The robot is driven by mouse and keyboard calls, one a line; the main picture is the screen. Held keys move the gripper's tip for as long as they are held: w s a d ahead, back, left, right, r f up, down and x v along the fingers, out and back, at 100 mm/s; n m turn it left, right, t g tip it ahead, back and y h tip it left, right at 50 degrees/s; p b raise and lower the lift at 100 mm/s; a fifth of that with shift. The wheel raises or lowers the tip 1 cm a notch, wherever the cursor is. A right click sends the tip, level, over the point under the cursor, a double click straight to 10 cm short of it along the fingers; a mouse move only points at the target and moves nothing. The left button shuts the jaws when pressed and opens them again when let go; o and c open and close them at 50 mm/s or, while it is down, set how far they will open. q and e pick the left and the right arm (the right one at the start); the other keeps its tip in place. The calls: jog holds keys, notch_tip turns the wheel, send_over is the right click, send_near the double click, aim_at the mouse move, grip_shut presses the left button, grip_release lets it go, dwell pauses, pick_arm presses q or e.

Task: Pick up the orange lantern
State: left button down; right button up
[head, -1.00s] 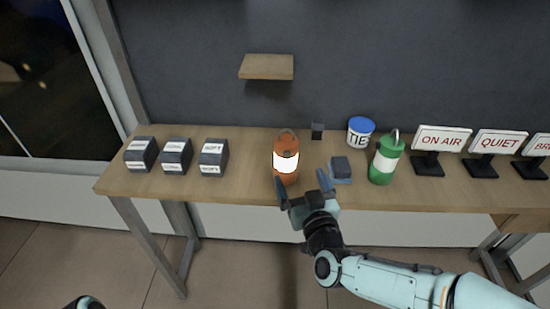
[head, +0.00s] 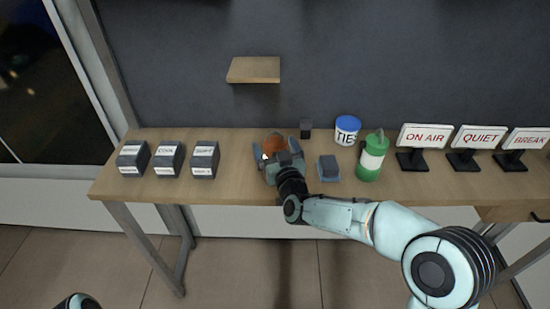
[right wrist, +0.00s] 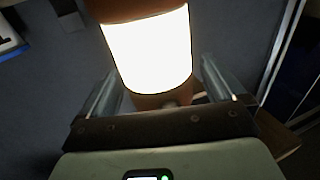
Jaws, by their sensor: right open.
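The orange lantern (head: 274,142) stands on the wooden table, mostly hidden in the head view behind my right gripper (head: 277,155). In the right wrist view the lantern (right wrist: 150,50) shows its glowing white band and orange rims, large and close. My right gripper (right wrist: 158,90) is open, with one finger on each side of the lantern's body. I cannot tell whether either finger touches it. My left gripper is not in view; only a small rounded part of mine shows at the bottom left of the head view.
On the table (head: 235,180), a blue sponge-like block (head: 328,168), a green canister (head: 372,158) and a blue-lidded tin (head: 346,130) stand right of the lantern. A small dark block (head: 305,129) is behind. Dark labelled blocks (head: 168,158) stand left, lettered signs (head: 425,138) far right. A small shelf (head: 253,70) hangs above.

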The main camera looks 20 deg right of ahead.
jog(key=shift+r, duration=0.1)
jog(key=c, duration=1.2)
